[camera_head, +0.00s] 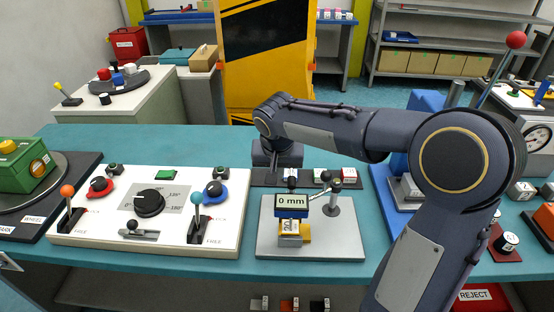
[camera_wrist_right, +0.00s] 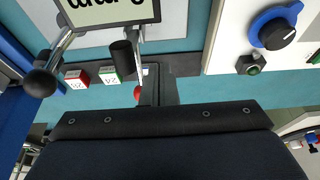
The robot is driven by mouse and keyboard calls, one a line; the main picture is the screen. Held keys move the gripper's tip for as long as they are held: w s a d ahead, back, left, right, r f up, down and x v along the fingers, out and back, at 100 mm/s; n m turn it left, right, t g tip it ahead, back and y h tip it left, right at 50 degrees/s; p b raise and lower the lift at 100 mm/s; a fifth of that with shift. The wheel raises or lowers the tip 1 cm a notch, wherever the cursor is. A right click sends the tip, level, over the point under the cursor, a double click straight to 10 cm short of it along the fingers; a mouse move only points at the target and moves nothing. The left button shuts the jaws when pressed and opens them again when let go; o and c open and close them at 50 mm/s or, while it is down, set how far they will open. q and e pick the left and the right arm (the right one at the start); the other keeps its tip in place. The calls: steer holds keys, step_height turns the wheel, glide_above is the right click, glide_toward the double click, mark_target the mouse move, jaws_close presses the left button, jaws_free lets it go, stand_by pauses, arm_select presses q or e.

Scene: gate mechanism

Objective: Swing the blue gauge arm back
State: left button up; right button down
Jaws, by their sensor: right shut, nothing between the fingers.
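The gauge arm carries a blue-framed display (camera_head: 291,205) reading "0 mm". It sits over a numbered block (camera_head: 290,227) on a grey plate (camera_head: 345,243). A thin rod runs from the display towards a post with a dark knob (camera_head: 336,186). In the right wrist view the display (camera_wrist_right: 110,12) is upside down and cut by the top edge, with dark knobs beside it. My right gripper (camera_wrist_right: 155,72) is shut and empty, pointing down behind the plate. In the head view its wrist (camera_head: 278,156) shows, but its fingertips are hard to make out. My left gripper is out of view.
A dark strip with several cubes (camera_head: 320,175) lies behind the plate, near my right gripper. A white control panel (camera_head: 115,235) with knobs and levers stands to the left. A blue fixture (camera_head: 385,192) is to the right, partly behind my right arm.

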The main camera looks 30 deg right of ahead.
mark_target(280, 194)
steer(key=shift+s+a+f+p, duration=0.15)
steer(key=shift+s+a+f, duration=0.1)
steer(key=shift+s+a, duration=0.4)
steer(key=shift+s+a+f+p, duration=0.15)
steer(key=shift+s+a+f, duration=0.15)
steer(key=shift+s, duration=0.65)
steer(key=shift+s, duration=0.1)
steer(key=shift+s+a+n, duration=0.2)
steer(key=shift+s+n, duration=0.5)
steer(key=shift+s, duration=0.15)
steer(key=s+n, duration=0.1)
steer(key=s, duration=0.1)
steer(key=s+n+y, duration=0.1)
steer(key=s+n, duration=0.1)
steer(key=s+n+y, duration=0.1)
steer(key=s+n, duration=0.1)
steer(key=shift+s+d+r+t, duration=0.1)
steer(key=shift+s+d+t, duration=0.2)
steer(key=shift+s, duration=0.1)
steer(key=s+d+n+y+b, duration=0.1)
steer(key=s+d+n, duration=0.3)
steer(key=s+d, duration=0.2)
steer(key=shift+s+n+y, duration=0.3)
steer(key=shift+s+n, duration=0.1)
steer(key=shift+s, duration=0.65)
steer(key=shift+w, duration=0.1)
